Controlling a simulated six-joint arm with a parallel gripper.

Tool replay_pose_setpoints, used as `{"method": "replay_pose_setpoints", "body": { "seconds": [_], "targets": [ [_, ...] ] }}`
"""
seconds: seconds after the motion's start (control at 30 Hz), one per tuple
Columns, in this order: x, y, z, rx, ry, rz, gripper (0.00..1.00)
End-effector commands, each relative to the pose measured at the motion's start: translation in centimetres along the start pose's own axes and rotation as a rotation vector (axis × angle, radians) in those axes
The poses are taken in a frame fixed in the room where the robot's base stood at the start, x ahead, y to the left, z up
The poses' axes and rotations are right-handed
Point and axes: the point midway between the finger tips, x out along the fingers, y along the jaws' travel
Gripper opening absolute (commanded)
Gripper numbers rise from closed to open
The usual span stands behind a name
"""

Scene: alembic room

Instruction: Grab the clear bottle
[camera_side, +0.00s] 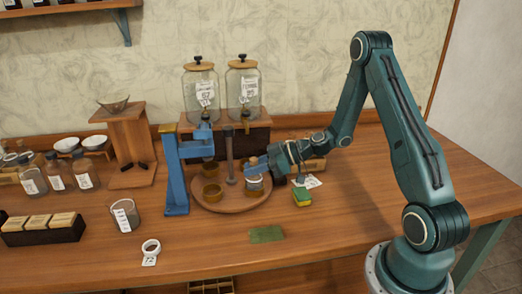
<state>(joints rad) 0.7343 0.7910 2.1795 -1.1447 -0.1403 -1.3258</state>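My gripper (265,164) is at the end of the teal arm, over the right side of a round wooden turntable (230,205). A small clear bottle or jar (254,185) with a pale label stands on the turntable, just below the gripper's fingers. I cannot tell whether the fingers touch it or whether they are open or shut. Several labelled glass bottles stand at the far left, including a clear one (32,180). Which bottle the task means is not clear from this view.
A blue stand (175,175) rises left of the turntable, with a post (230,155) at its middle. Two glass dispensers (201,95) stand behind. A sponge (302,197) lies right, a green cloth (266,234) in front. A labelled glass beaker (125,216) stands left.

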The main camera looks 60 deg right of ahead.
Motion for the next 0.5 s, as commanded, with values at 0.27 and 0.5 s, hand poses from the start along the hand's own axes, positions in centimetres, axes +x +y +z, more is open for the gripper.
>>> {"method": "replay_pose_setpoints", "body": {
  "seconds": [0.27, 0.5],
  "targets": [
    [0.01, -0.03, 0.19, 0.001, -0.005, -0.001, 0.0],
    [0.0, -0.05, 0.24, 0.002, -0.007, -0.001, 0.0]
  ]
}}
